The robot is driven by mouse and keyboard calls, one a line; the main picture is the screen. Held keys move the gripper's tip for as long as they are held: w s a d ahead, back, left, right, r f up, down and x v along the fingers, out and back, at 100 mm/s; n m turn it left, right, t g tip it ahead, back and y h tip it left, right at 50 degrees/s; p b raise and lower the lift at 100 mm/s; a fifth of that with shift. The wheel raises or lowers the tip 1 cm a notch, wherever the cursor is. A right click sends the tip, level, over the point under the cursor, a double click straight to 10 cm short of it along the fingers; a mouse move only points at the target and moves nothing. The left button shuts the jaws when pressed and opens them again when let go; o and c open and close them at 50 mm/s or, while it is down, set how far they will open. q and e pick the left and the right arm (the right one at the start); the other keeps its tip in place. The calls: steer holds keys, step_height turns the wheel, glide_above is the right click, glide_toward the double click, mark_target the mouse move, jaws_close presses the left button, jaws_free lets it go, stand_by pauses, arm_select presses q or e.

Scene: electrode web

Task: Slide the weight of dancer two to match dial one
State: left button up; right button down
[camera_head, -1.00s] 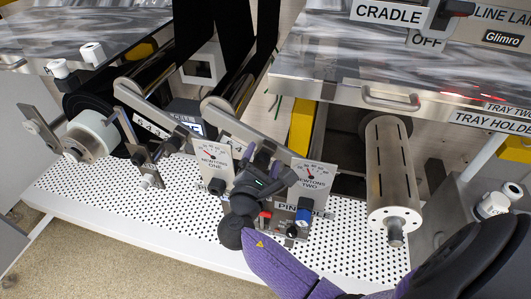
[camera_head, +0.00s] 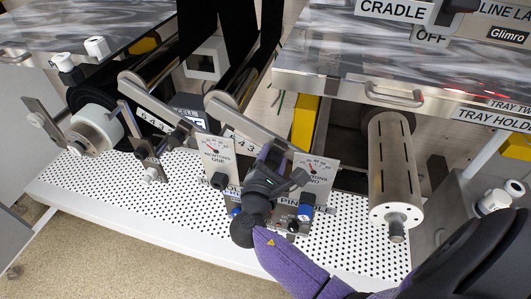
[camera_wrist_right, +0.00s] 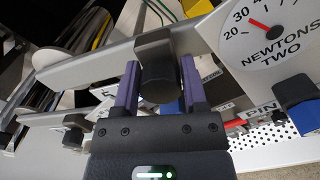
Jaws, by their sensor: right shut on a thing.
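My right gripper (camera_wrist_right: 160,88) is shut on a dark block-like weight (camera_wrist_right: 158,72) on a flat grey dancer arm (camera_wrist_right: 95,62), with one purple finger on each side of it. In the head view my right gripper (camera_head: 270,160) is at the lower part of the right-hand dancer arm, between the two dials, and hides the weight there. Dial one (camera_head: 216,155) is at its left, its red needle pointing up and left. Dial two (camera_head: 315,175) is at its right; in the right wrist view its red needle (camera_wrist_right: 260,26) points near 30. My left gripper is not in view.
Black and blue knobs (camera_head: 305,212) sit below the dials, close to my right gripper. A slotted metal roller (camera_head: 390,170) is at the right, a white roll (camera_head: 95,130) at the left. The perforated white shelf (camera_head: 130,205) is mostly clear in front.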

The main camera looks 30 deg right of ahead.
steer(key=shift+s+d+f, duration=0.25)
steer(key=shift+s+d, duration=0.05)
steer(key=shift+s, duration=0.1)
steer(key=shift+f, duration=0.1)
steer(key=shift+c, duration=1.1)
jaws_free()
steer(key=shift+d, duration=0.1)
steer(key=p+v, duration=0.1)
steer(key=v, duration=0.9)
